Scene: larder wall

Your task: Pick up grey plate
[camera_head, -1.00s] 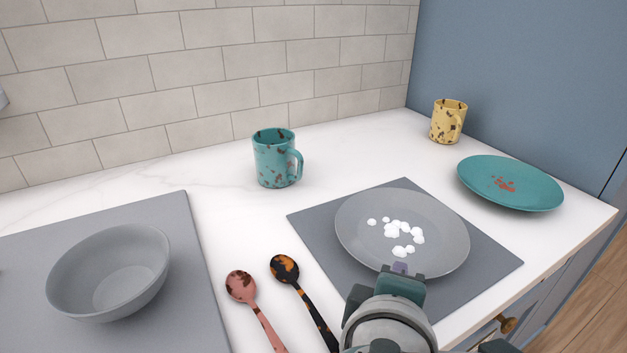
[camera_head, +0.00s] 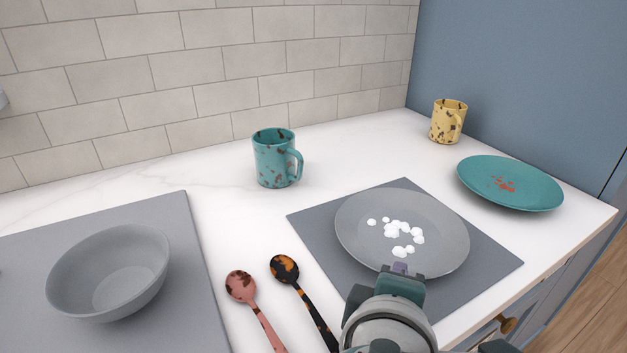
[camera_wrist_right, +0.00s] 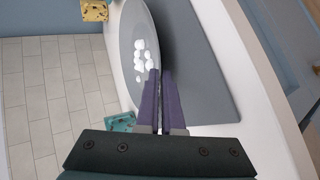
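The grey plate (camera_head: 365,235), with white blotches in its middle, is over the dark grey mat (camera_head: 310,222) at the right of the counter. My right gripper (camera_head: 399,269) is at the plate's near rim. In the right wrist view, the purple fingers of my right gripper (camera_wrist_right: 161,75) are close together on either side of the rim of the grey plate (camera_wrist_right: 130,65), shut on it. A dark shadow lies beside the plate there; I cannot tell whether it is clear of the mat. My left gripper is not in view.
A teal plate (camera_head: 530,186) and a yellow mug (camera_head: 445,122) stand at the right, by the blue panel. A teal mug (camera_head: 272,160) stands behind. Two spoons (camera_head: 240,285) (camera_head: 284,268) lie left of the mat. A grey bowl (camera_head: 108,275) is at the left.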

